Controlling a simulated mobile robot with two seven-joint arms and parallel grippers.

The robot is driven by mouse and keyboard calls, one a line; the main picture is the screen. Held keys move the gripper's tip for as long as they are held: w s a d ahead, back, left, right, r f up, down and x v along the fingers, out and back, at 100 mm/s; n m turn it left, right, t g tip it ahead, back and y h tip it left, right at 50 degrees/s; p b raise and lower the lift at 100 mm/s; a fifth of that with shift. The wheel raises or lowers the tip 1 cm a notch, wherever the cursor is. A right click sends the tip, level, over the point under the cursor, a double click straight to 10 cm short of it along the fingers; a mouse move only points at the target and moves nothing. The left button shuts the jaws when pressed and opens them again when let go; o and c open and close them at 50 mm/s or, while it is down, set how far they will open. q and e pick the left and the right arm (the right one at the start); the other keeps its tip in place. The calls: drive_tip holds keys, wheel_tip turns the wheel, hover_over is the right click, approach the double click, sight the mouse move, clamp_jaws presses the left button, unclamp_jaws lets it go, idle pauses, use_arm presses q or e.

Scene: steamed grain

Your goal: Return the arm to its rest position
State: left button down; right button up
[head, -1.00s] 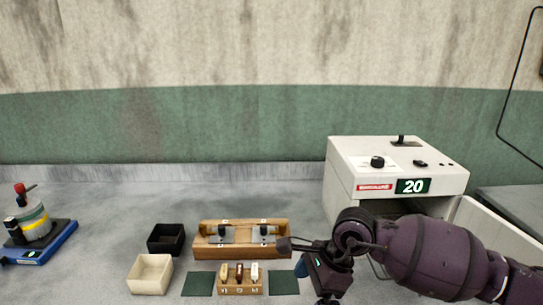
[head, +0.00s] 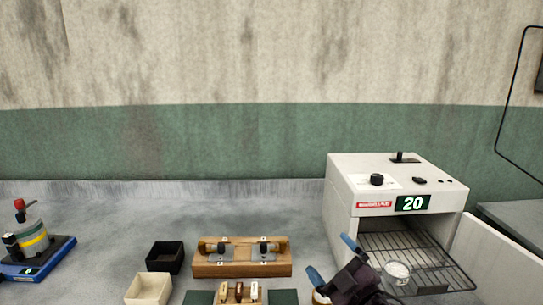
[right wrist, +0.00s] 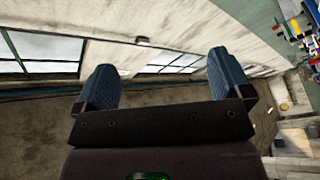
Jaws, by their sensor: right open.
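My right gripper (head: 333,262) is at the bottom of the head view, in front of the white oven. Its two blue fingers stand apart with nothing between them. In the right wrist view the same gripper (right wrist: 165,85) has its blue fingers wide apart, with only the room's wall and windows beyond. Most of the right arm is below the head view's edge. My left gripper is not in view.
The white oven (head: 342,195) reads 20. Its door (head: 500,250) is open and a wire rack (head: 440,265) holds a small round dish (head: 397,272). A wooden stand (head: 242,270), a black box (head: 165,257), a cream box (head: 148,289) and a blue-based device (head: 35,245) are on the bench (head: 110,220).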

drive_tip(key=s+d+f+m+g+h, duration=0.1)
drive_tip(key=s+d+f+m+h, duration=0.3)
drive_tip(key=f, duration=0.4)
drive_tip(key=s+d+f+m+g+h, duration=0.1)
drive_tip(key=s+d+f+m+h, duration=0.2)
drive_tip(key=d+f+m, duration=0.3)
drive_tip(key=s+d+f+m+g+h, duration=0.1)
drive_tip(key=s+d+f+m+g, duration=0.1)
drive_tip(key=s+f, duration=0.5)
drive_tip(key=s+d+f+m+g+h, duration=0.1)
drive_tip(key=s+d+f+m+g, duration=0.1)
drive_tip(key=s+f, duration=0.5)
drive_tip(key=s+d, duration=0.1)
drive_tip(key=s, duration=0.2)
drive_tip(key=shift+s+f+h, duration=0.15)
drive_tip(key=shift+h, duration=0.25)
